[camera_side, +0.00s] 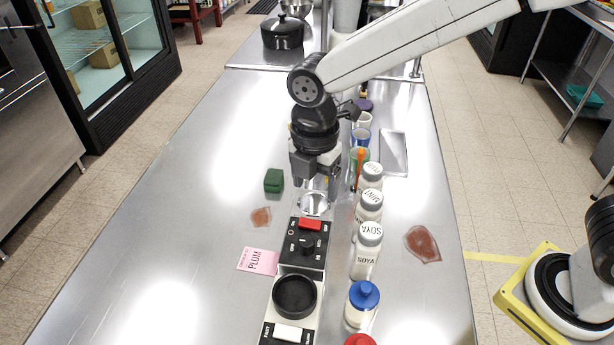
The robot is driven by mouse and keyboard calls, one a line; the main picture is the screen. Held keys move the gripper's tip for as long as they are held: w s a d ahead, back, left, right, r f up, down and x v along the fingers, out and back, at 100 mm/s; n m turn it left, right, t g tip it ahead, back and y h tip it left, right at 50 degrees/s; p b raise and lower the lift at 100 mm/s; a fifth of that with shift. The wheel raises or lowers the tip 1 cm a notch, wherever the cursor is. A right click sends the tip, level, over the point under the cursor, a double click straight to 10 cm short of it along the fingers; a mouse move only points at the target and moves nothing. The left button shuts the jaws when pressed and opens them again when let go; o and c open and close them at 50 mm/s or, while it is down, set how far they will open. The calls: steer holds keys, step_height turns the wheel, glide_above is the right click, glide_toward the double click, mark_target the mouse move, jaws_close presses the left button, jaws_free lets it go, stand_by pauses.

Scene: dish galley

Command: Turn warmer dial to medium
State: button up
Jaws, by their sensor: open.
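The warmer dial (307,244) is a black knob on a black panel (293,258) with small white markings around it. Which mark it points to is too small to tell. A red switch (310,224) sits on the panel just behind the dial. My gripper (315,200) points down, behind the red switch and above a round shiny plate at the far end of the unit. Its jaws are open, with nothing seen between them. It is apart from the dial.
A black round dish (295,295) and a white switch (288,333) lie in front. Several white bottles (367,250) stand close on the right, with cups (361,137) behind. A green block (273,180), pink PLUM card (258,261) and reddish stain (261,217) lie left. The left counter is mostly clear.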

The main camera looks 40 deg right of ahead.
steer(key=a+n, duration=0.2)
steer(key=a, duration=0.1)
glide_above(306, 241)
step_height(306, 241, down, 5)
steer(key=shift+w+a+r, duration=0.1)
steer(key=shift+r, duration=0.05)
steer(key=shift+f, duration=0.35)
steer(key=shift+f, duration=3.85)
jaws_close()
